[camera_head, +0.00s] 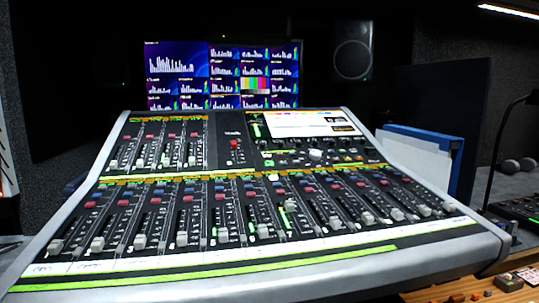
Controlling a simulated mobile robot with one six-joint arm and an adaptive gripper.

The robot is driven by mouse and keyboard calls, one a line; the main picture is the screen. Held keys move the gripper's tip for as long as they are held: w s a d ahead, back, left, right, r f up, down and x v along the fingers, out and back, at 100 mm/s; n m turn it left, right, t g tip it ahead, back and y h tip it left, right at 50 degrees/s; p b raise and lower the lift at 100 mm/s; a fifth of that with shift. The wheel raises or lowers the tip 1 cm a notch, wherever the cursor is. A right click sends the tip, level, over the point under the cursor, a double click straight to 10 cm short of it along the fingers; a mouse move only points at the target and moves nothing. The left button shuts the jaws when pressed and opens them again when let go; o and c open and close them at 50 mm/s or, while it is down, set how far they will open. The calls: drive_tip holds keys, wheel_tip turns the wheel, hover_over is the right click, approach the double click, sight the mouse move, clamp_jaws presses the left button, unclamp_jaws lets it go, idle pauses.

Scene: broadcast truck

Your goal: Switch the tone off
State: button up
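A large grey audio mixing console (450,253) fills the middle of the head view. It has rows of faders, coloured buttons and green tape strips. A small red control (234,144) stands on its upper middle panel, left of a lit screen (305,123). A silver knob (316,154) sits below the screen. I cannot read the labels, so I cannot tell which control is the tone switch or its state. My gripper is not in view.
A monitor (222,75) behind the console shows several meter panels and one colour-bar tile. A speaker (352,52) stands at the back. Blue-and-white binders (420,150) stand right of the console. A small box with buttons (508,282) lies at bottom right, near another dark panel (516,213).

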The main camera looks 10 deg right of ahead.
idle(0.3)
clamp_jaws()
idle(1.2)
